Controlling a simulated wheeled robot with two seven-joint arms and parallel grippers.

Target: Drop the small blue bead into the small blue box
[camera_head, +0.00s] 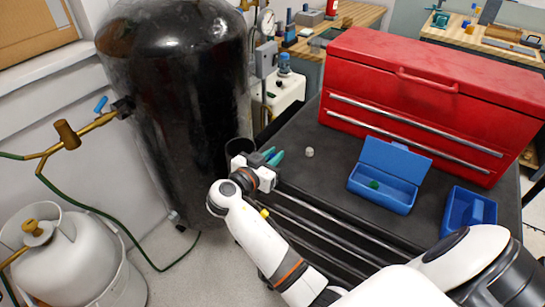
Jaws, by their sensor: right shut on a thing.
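My right gripper (254,163) is at the near left corner of the dark cabinet top, close to a black cup-like thing. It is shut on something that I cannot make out. I cannot pick out the small blue bead in this view. An open blue box (384,196) with its lid raised stands right of centre and has a small green thing (374,185) inside. Another open blue box (468,212) stands further right, partly behind my right arm. My left gripper is not in view.
Teal pieces (275,158) show beside the right gripper. A small pale thing (309,152) lies on the dark top (325,180). A red toolbox (430,95) stands at the back. A black tank (180,100) rises at the left. The top between gripper and boxes is mostly clear.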

